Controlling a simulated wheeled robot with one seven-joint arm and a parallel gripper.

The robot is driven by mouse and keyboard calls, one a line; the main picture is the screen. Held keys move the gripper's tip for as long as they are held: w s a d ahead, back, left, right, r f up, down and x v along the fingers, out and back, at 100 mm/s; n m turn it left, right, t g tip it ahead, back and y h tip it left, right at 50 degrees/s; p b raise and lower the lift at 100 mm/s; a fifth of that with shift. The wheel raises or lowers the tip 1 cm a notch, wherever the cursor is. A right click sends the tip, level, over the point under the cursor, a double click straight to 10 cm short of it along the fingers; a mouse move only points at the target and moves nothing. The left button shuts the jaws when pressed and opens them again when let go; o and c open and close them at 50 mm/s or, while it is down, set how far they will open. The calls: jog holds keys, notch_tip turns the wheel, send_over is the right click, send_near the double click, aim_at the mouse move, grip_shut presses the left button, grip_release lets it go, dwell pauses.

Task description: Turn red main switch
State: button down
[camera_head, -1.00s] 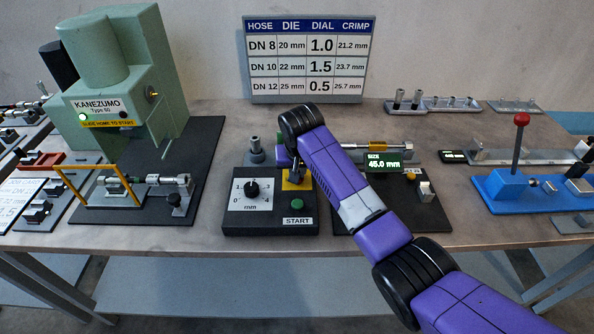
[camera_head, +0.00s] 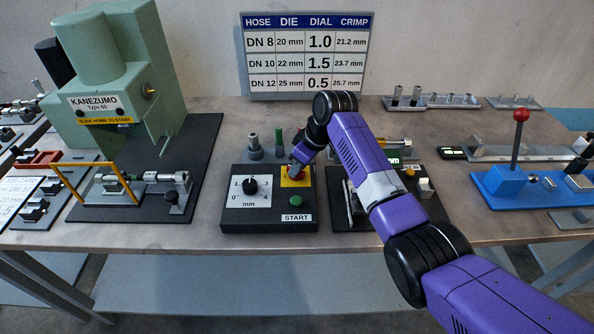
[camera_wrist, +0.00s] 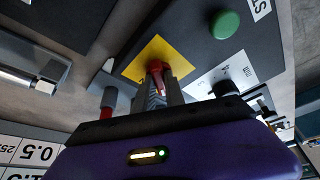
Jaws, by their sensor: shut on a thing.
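The red main switch (camera_wrist: 158,70) sits on a yellow plate (camera_wrist: 140,66) on the black control box. In the head view the yellow plate (camera_head: 286,183) is at the box's upper right, with a little of the red switch (camera_head: 298,170) showing. My gripper (camera_wrist: 160,82) is shut on the red switch, its fingers reaching down to it from above. In the head view my gripper (camera_head: 301,157) is at the switch and hides part of it.
The box carries a black dial (camera_head: 250,186) and a green START button (camera_head: 296,201). Small posts (camera_head: 255,146) stand just behind it. The green press (camera_head: 120,75) is left; a measuring stand (camera_head: 425,205) is right, partly behind my arm. A blue lever unit (camera_head: 505,185) stands farther right.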

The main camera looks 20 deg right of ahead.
jog(key=n+b, duration=0.2)
jog(key=n+g+y+b, duration=0.1)
jog(key=n+b, duration=0.1)
jog(key=shift+w+d+f, duration=0.1)
jog(key=shift+w+f, duration=0.05)
jog(key=n+g+b, duration=0.1)
jog(key=n+b, duration=0.1)
jog(key=shift+n+y+b, duration=0.3)
jog(key=shift+b, duration=0.05)
jog(key=shift+r, duration=0.2)
jog(key=c, duration=1.4)
grip_release()
jog(key=w+b+v, duration=0.1)
jog(key=v, duration=0.6)
jog(key=shift+s+r, duration=0.4)
jog(key=shift+s, duration=0.15)
jog(key=shift+s+d+f, duration=0.1)
jog(key=shift+d, duration=0.05)
